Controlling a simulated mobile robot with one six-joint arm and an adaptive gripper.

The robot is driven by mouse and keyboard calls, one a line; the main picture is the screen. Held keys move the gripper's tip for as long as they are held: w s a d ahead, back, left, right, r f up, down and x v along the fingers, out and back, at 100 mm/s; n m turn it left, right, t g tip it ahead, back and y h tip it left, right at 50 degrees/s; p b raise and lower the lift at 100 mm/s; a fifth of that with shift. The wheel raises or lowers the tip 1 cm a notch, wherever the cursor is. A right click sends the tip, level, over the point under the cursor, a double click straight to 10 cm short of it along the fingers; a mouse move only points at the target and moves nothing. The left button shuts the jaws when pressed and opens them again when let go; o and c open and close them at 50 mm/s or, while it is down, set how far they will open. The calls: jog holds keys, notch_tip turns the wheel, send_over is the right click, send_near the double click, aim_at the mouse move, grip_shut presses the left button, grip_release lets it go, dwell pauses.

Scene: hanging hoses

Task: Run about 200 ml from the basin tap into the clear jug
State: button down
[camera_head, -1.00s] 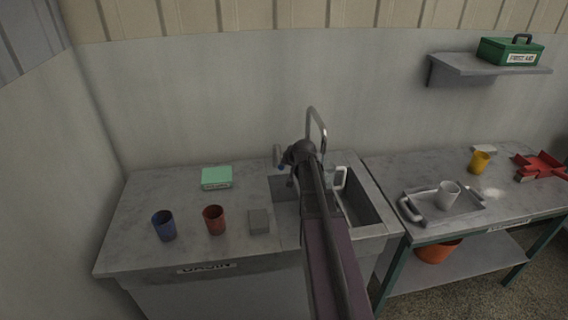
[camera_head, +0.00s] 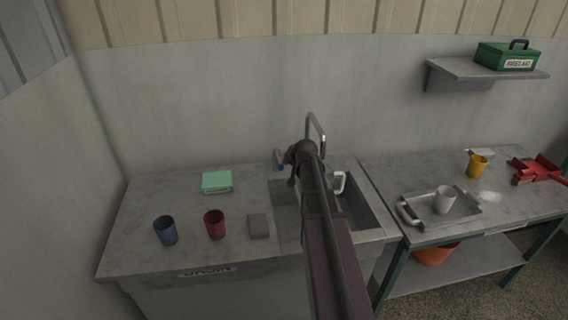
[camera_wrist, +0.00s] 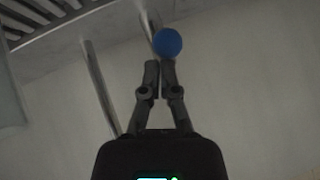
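The tap's curved metal spout (camera_head: 317,128) rises behind the basin (camera_head: 362,212) in the head view. A blue ball-shaped knob (camera_wrist: 168,42) shows just beyond my fingertips in the wrist view; a small blue spot left of my wrist in the head view looks like the same knob. My gripper (camera_wrist: 159,68) has its fingers drawn together with only a sliver between them, and nothing visible is held. I cannot tell whether it touches the knob. A pale looped handle (camera_head: 340,183) at the basin, right of my arm, appears to belong to the clear jug; its body and water level are hidden.
A blue cup (camera_head: 165,230), a red cup (camera_head: 214,224), a grey block (camera_head: 258,225) and a green box (camera_head: 216,182) stand left of the basin. On the right bench are a tray (camera_head: 410,212) with a white mug (camera_head: 445,200), and a yellow cup (camera_head: 477,166).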

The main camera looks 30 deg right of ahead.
jog(key=p+v, duration=0.7)
jog(key=v, duration=0.4)
jog(key=shift+d+r+p, duration=0.2)
jog(key=shift+p, duration=0.1)
dwell(0.3)
jog(key=s+a+f+n+g, duration=0.2)
jog(key=s+a+g, duration=0.2)
jog(key=a, duration=0.9)
jog(key=s+a+f+n+g, duration=0.3)
jog(key=s+a+g, duration=0.2)
jog(key=s+a, duration=0.6)
jog(key=shift+a+f, duration=0.2)
jog(key=shift+a, duration=1.4)
jog(key=shift+d, duration=0.1)
